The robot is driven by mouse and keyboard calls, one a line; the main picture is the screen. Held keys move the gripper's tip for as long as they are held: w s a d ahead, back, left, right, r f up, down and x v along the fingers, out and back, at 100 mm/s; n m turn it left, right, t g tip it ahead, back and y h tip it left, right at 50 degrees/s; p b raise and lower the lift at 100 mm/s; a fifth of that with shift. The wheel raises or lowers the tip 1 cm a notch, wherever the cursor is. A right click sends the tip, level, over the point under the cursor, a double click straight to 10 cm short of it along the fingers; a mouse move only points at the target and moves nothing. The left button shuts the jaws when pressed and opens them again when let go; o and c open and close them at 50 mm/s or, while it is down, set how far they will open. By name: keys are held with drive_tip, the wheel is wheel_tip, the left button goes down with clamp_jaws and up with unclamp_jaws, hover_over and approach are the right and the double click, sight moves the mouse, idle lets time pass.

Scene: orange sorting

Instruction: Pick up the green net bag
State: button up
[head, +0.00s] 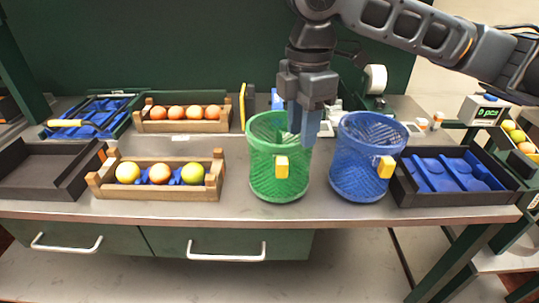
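The green net bag (264,185) stands upright and open-topped near the front middle of the bench, with a yellow tag (282,167) on its front. It looks like a mesh basket. A blue net bag (352,184) with its own yellow tag stands just to its right. My gripper (304,140) points down at the right rim of the green bag, in front of part of that rim. Its fingers look close together, but I cannot tell whether they are shut or whether they touch the bag.
A wooden crate with fruit (160,192) stands left of the green bag, and another fruit crate (184,127) is behind it. Dark trays stand at the far left (40,183) and right (460,198). A counter display (484,110) is at the right.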

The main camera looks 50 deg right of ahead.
wheel_tip(320, 180, down, 8)
drive_tip(key=shift+a+p, duration=0.2)
drive_tip(key=shift+p, duration=0.2)
drive_tip(key=shift+w+r, duration=0.1)
clamp_jaws()
idle(0.6)
